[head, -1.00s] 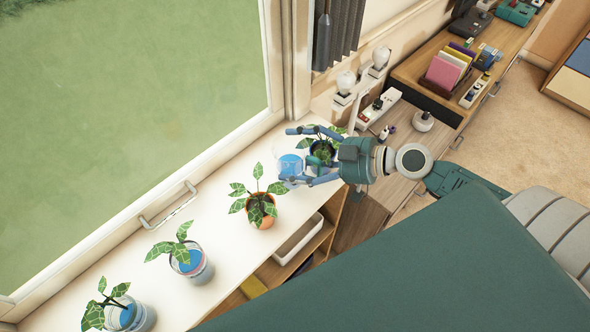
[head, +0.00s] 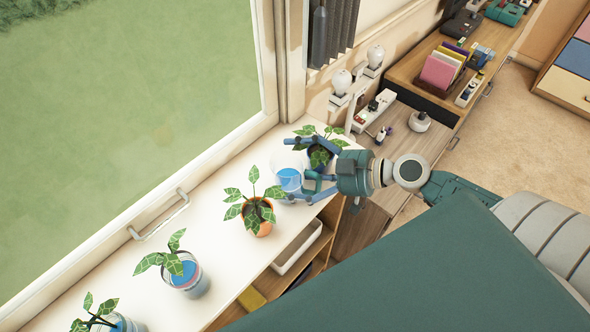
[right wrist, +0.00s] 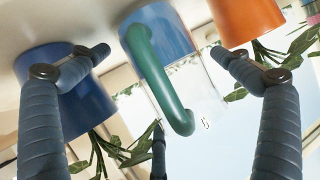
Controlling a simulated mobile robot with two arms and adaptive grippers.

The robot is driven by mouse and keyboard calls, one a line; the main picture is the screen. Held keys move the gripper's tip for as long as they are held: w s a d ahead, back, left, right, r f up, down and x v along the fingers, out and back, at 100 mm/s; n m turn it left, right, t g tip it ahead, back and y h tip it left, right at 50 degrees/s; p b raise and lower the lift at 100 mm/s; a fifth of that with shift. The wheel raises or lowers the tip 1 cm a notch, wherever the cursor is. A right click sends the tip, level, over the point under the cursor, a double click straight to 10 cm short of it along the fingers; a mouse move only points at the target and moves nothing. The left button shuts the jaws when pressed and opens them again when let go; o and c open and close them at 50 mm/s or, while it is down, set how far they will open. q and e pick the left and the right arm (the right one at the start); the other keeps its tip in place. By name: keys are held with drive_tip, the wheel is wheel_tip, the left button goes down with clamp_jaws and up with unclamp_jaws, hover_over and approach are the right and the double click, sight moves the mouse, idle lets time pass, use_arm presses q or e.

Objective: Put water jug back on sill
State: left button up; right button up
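The water jug (head: 289,179) is clear with blue water, and stands upright on the white sill (head: 150,268) between a dark blue pot and an orange pot. My right gripper (head: 286,170) is around it from the right, with its fingers spread wide. In the right wrist view, which is upside down, the jug (right wrist: 165,35) and its green handle show between the spread fingers of my right gripper (right wrist: 157,60). The fingers look clear of the jug, and the gripper is empty. My left gripper is in no view.
The dark blue pot with a plant (head: 320,157) is close beside one right finger. The orange pot with a plant (head: 258,216) is near the other side. More potted plants (head: 185,276) line the sill towards the lower left. The window handle (head: 160,215) is behind.

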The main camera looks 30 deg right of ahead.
sight(307, 172)
drive_tip(key=shift+r, duration=0.1)
drive_tip(key=shift+r+p, duration=0.25)
drive_tip(key=shift+p, duration=0.15)
drive_tip(key=shift+s+d+r+b, duration=0.2)
drive_tip(key=shift+s+d+b, duration=0.75)
drive_tip(key=shift+s, duration=0.25)
drive_tip(key=b+v, duration=0.1)
drive_tip(key=v, duration=0.8)
drive_tip(key=shift+r, duration=0.3)
drive_tip(key=shift+w, duration=0.1)
